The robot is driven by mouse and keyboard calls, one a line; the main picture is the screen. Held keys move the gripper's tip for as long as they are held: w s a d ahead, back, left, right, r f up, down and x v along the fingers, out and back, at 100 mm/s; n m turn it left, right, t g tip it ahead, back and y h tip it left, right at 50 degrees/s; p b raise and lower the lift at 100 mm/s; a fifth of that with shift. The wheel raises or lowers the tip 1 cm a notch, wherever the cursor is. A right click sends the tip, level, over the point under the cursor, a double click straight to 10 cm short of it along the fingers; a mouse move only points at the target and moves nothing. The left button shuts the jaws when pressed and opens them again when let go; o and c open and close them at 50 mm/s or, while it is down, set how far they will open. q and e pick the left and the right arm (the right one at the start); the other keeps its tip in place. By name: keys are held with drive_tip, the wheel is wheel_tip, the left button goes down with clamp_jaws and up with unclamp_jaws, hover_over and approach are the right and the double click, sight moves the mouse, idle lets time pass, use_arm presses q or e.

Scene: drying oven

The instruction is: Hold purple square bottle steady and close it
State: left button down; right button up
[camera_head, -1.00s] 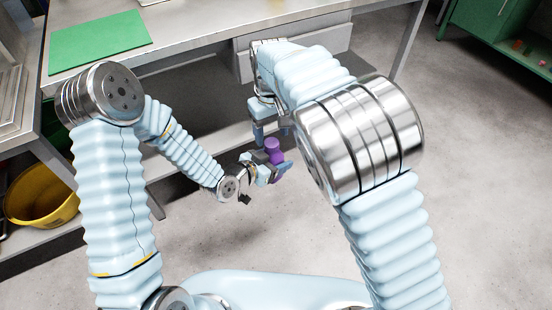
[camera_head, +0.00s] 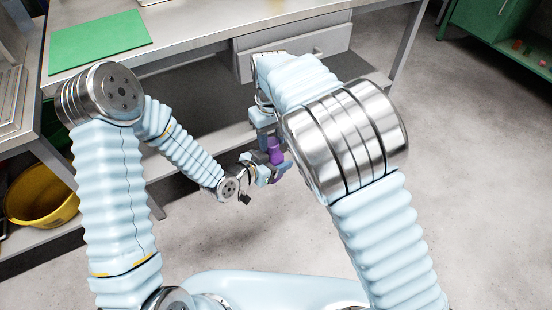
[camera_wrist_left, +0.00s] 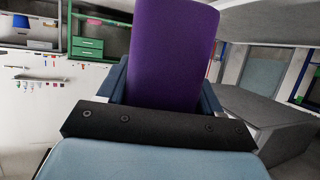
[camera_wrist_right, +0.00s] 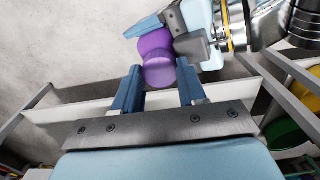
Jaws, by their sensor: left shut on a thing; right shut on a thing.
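The purple bottle (camera_head: 276,155) is held in the air in front of the bench. My left gripper (camera_head: 272,172) is shut on its body, and the body also fills the upper middle of the left wrist view (camera_wrist_left: 170,50). My right gripper (camera_wrist_right: 158,84) comes from above, its fingers on either side of the bottle's purple round cap (camera_wrist_right: 160,72) at the top end. It is shut on the cap. Whether the cap is fully seated on the neck cannot be told, as the fingers and the cap itself hide the joint.
A metal bench with a green mat (camera_head: 98,42) and a drawer (camera_head: 297,50) stands behind the arms. A yellow bucket (camera_head: 42,200) is below at the left. A green cabinet (camera_head: 505,38) is at the far right. The floor around the grippers is clear.

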drive_tip(key=o, duration=1.2)
drive_tip(key=shift+o, duration=0.2)
wheel_tip(320, 180, up, 12)
